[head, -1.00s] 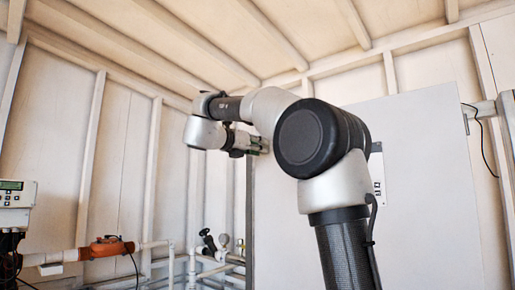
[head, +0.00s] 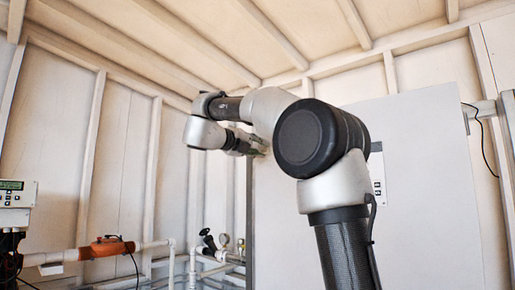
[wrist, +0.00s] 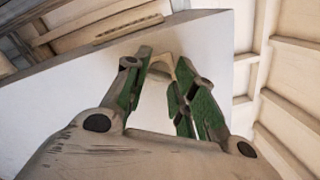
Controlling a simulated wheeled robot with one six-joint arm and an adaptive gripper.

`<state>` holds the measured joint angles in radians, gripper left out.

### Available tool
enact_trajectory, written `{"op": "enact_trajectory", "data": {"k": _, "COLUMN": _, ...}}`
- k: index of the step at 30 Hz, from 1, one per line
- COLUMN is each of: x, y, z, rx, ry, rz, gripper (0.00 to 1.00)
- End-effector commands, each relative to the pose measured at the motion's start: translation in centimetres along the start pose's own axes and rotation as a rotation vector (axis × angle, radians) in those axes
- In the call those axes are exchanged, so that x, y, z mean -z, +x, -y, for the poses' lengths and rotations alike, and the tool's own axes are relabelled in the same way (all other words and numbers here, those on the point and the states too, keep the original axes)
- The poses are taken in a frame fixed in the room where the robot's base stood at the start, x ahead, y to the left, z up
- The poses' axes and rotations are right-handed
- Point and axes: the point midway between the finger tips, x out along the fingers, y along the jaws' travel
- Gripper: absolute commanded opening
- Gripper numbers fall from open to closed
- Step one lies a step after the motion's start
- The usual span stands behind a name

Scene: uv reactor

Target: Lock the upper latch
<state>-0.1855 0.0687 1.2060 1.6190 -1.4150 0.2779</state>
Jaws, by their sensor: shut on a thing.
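My gripper (head: 257,148) is at the upper left edge of the large pale cabinet (head: 425,190), at the end of my bent arm. In the wrist view, its two green-padded fingers (wrist: 163,66) come in from either side and are shut on a small beige piece at the cabinet's edge, which looks like the upper latch (wrist: 161,58). The fingers hide part of the latch, and its exact position cannot be told. In the head view the latch is too small and covered to make out.
A label (head: 377,178) is on the cabinet face, partly behind my arm. White pipes with a gauge and a black handle (head: 207,240) stand low to the left of the cabinet. An orange device (head: 108,248) and a control box (head: 17,194) are at the far left.

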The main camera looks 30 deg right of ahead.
Motion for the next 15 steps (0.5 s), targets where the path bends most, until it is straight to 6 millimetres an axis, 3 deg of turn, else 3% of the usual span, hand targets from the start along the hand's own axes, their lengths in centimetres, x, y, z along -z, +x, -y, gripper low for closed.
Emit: {"op": "enact_trajectory", "data": {"k": 15, "x": -0.04, "y": -0.02, "z": -0.13, "rx": 0.000, "ry": -0.430, "rz": 0.002, "gripper": 0.03}}
